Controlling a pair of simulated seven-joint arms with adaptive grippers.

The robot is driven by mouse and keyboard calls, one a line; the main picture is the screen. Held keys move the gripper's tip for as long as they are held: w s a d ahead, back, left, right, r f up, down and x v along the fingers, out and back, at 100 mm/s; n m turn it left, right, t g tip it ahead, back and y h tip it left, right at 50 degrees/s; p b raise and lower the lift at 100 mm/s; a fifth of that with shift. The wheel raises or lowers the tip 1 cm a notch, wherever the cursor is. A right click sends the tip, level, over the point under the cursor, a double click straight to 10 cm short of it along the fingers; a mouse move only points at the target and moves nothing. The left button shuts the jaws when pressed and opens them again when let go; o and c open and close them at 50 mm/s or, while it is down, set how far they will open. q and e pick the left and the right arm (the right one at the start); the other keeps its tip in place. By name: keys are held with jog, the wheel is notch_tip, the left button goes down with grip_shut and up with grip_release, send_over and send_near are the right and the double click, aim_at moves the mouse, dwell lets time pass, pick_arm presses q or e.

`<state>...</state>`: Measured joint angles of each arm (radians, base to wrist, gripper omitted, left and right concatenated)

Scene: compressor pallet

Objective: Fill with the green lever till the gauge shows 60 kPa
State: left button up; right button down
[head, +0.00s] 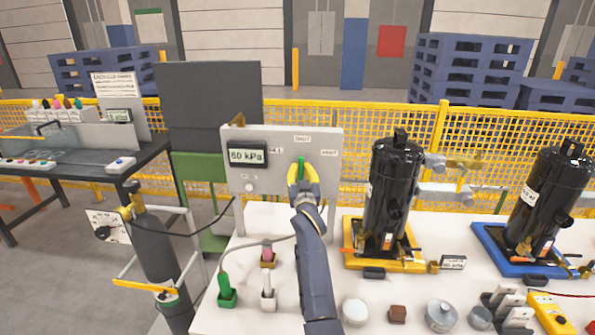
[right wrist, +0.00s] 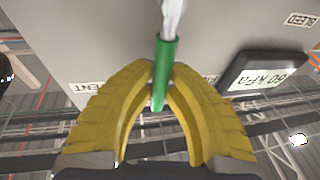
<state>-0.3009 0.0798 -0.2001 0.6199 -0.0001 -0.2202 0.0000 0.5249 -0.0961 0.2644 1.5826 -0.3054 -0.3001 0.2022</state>
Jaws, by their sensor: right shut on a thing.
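The green lever (head: 301,163) is on the grey panel (head: 262,187) in the head view and points about straight up, below the SHUT label. A label lies on each side of it; the right one reads VENT. The gauge (head: 247,155) at the panel's left shows 60 kPa, and it also shows in the right wrist view (right wrist: 265,76). My right gripper (head: 303,178), with yellow fingers, is shut on the lever. In the right wrist view the green lever (right wrist: 164,75) lies between the fingertips (right wrist: 160,85). My left gripper is not in view.
Two black compressors (head: 392,190) (head: 549,195) stand on a yellow and a blue base to the right. A grey cylinder (head: 160,255) stands at the left. Small fittings (head: 441,314) and a green plug (head: 227,296) sit on the white table (head: 225,318). Yellow mesh fencing (head: 365,125) runs behind.

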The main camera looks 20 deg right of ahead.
jog(key=shift+r, duration=0.1)
jog(key=c, duration=1.4)
grip_release()
jog(key=shift+o, duration=0.2)
jog(key=v, duration=0.7)
jog(key=shift+s, duration=0.25)
